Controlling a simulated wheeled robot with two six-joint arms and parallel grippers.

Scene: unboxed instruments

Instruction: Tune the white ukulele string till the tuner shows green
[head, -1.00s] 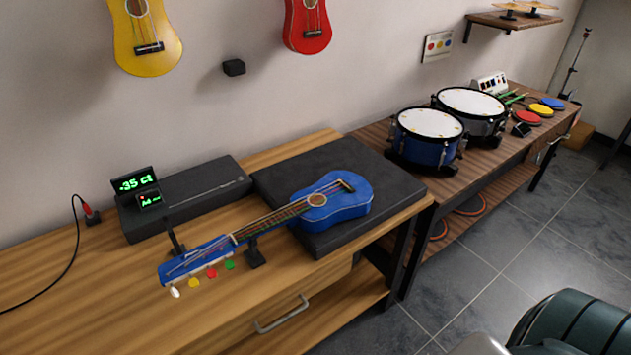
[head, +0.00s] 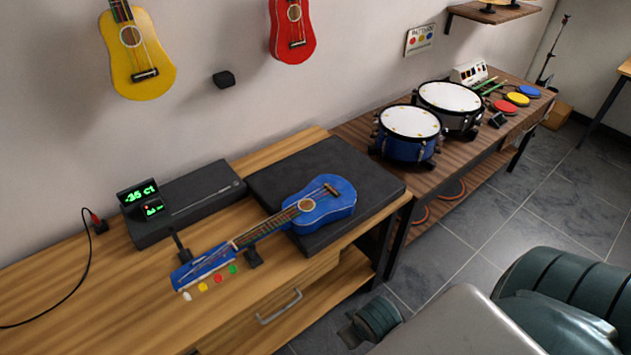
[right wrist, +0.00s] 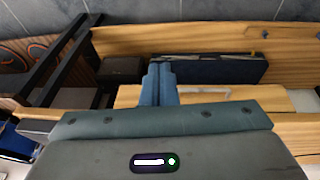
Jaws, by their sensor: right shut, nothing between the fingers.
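The blue ukulele (head: 325,203) lies on a dark mat (head: 270,185), its neck resting near a dark support and its head pointing lower left. The white peg (head: 187,296) is at the end of a row with yellow, red and green pegs at the headstock. The tuner (head: 139,194) reads about 35 ct in green digits, with a small second line below. My right gripper (head: 352,335) is at the bottom of the head view, off the bench front and well right of the pegs; in the right wrist view its fingers (right wrist: 160,70) are together and empty. My left gripper is out of view.
A long dark box (head: 190,205) lies behind the ukulele. A drawer handle (head: 280,307) sticks out of the bench front. Drums (head: 408,135) stand on the dark side table at right. The bench top left of the headstock is mostly clear apart from a black cable.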

